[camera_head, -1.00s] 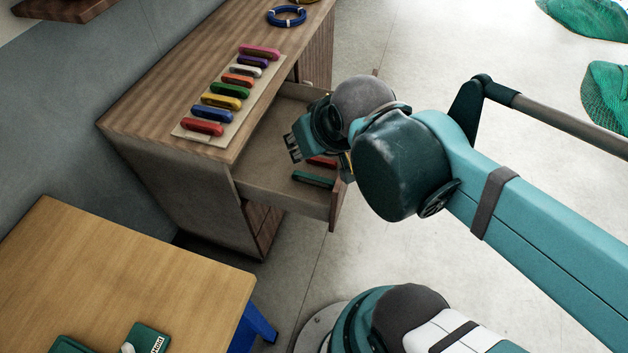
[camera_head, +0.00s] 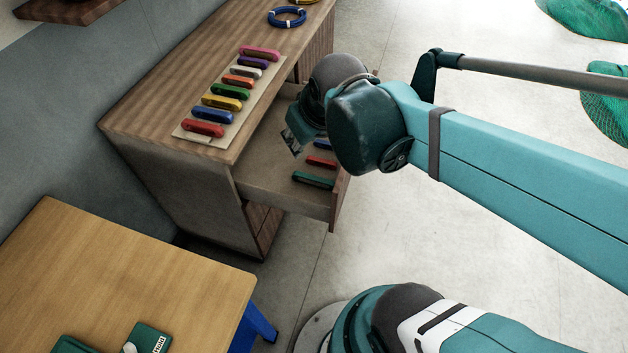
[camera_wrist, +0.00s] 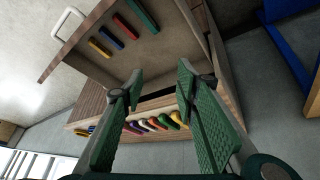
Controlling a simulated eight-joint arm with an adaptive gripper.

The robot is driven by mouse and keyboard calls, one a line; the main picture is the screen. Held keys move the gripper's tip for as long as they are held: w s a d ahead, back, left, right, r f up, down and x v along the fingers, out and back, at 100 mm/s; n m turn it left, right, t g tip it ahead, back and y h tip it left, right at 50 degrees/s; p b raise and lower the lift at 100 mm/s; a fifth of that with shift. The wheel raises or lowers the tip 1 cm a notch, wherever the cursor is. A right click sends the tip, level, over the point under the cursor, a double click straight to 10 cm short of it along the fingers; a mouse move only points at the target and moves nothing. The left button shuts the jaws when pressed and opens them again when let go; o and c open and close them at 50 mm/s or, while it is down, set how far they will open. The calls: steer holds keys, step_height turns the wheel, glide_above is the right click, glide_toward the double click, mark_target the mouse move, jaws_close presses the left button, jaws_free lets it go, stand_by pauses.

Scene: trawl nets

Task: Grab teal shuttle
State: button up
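The teal shuttle (camera_head: 313,180) lies in the open drawer (camera_head: 278,197), near the drawer's front corner on the near side. In the wrist view the teal shuttle (camera_wrist: 142,15) shows at the top edge, partly cut off. Beside it in the drawer lie a red shuttle (camera_wrist: 126,26), a blue shuttle (camera_wrist: 112,38) and a yellow shuttle (camera_wrist: 100,48). My gripper (camera_head: 294,141) is above the drawer, apart from the shuttles. In the wrist view my gripper (camera_wrist: 160,74) has its two green fingers spread with nothing between them.
A wooden cabinet (camera_head: 150,112) holds the drawer. On its top, several coloured shuttles lie in a row on a pale board (camera_head: 262,88), with a blue ring (camera_head: 287,17) beyond. A wooden table (camera_head: 110,265) stands at lower left. Green nets (camera_head: 588,18) lie on the floor at upper right.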

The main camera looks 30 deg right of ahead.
steer(key=w+d+f+n+g+p, duration=0.2)
steer(key=w+d+f+n+g, duration=0.15)
steer(key=w+f, duration=0.55)
steer(key=n+g, duration=0.2)
steer(key=n, duration=0.2)
glide_above(312, 177)
steer(key=shift+m, duration=0.25)
step_height(312, 177, down, 15)
steer(key=shift+a+f+p, duration=0.1)
steer(key=shift+a+p, duration=0.05)
steer(key=shift+p, duration=0.3)
steer(key=shift+f, duration=0.75)
steer(key=shift+f+b, duration=0.3)
steer(key=shift+f, duration=1)
steer(key=shift+s+f+b, duration=0.1)
steer(key=shift+f+b, duration=0.8)
steer(key=shift+f, duration=1.7)
